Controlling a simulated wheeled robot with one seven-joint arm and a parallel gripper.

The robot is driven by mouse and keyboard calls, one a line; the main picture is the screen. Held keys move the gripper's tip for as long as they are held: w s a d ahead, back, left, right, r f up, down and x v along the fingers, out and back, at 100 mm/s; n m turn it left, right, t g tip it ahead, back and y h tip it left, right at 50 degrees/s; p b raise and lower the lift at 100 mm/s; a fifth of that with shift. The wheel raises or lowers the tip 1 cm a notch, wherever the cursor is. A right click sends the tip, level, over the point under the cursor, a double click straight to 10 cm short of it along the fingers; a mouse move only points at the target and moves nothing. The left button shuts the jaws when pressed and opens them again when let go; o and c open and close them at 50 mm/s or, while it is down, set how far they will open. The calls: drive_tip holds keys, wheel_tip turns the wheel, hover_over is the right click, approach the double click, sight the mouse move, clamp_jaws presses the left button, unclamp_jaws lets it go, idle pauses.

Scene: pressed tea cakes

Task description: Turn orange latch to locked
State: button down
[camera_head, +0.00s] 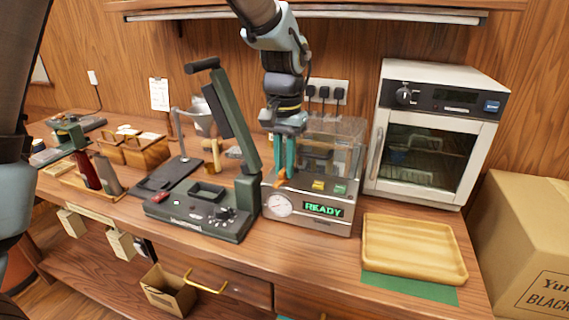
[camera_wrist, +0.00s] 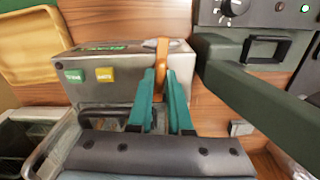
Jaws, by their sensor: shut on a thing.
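The orange latch (camera_head: 280,181) sits on the left top edge of the grey machine (camera_head: 318,208), whose green display reads READY. In the wrist view the latch (camera_wrist: 161,48) is a narrow orange piece near the machine's end. My gripper (camera_head: 284,170) points down from above with teal fingers. In the wrist view the fingertips (camera_wrist: 161,72) are close together on either side of the latch, shut on it. The fingers hide part of the latch, and I cannot read any lock marking.
A dark green lever press (camera_head: 205,205) with a raised arm stands close on the left. A clear cover (camera_head: 345,130) rises behind the machine. A wooden tray (camera_head: 412,285) on a green mat and a white oven (camera_head: 435,130) are to the right.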

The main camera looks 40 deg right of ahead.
sight(284, 168)
drive_tip(key=shift+n, duration=0.6)
drive_tip(key=c, duration=0.9)
unclamp_jaws()
wheel_tip(284, 168, up, 11)
drive_tip(key=shift+f+b, duration=0.1)
drive_tip(key=shift+b, duration=0.95)
